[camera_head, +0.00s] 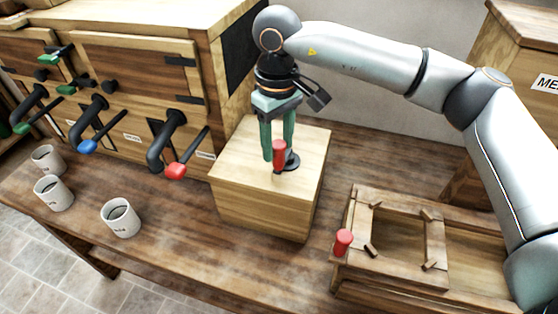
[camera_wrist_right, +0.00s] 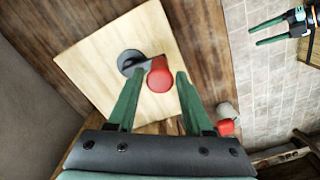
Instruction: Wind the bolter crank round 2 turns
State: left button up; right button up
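The bolter crank shows on a light wooden box (camera_head: 265,205), with a round black hub (camera_head: 292,162) on top and an upright red handle (camera_head: 279,152). In the right wrist view the black crank arm runs from the hub (camera_wrist_right: 129,62) to the red handle (camera_wrist_right: 159,76). My right gripper (camera_head: 278,150) points down over the box. Its green fingers stand apart on either side of the handle, with visible gaps, so it is open around the handle. My left gripper (camera_wrist_right: 266,31) shows at the top right of the right wrist view, open and empty, away from the box.
A wooden cabinet with green, blue and red (camera_head: 176,171) levers stands left of the box. Several white mugs (camera_head: 121,218) stand before it. A wooden frame (camera_head: 400,200) with a red knob (camera_head: 343,241) lies at the right. Bare bench lies between.

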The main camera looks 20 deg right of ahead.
jog(key=o, duration=0.3)
jog(key=shift+o, duration=0.2)
notch_tip(320, 180, up, 2)
jog(key=shift+r+p, duration=0.1)
jog(key=shift+p, duration=0.65)
notch_tip(320, 180, up, 2)
jog(key=shift+r+p, duration=0.25)
jog(key=shift+p, duration=0.15)
jog(key=shift+r, duration=2.15)
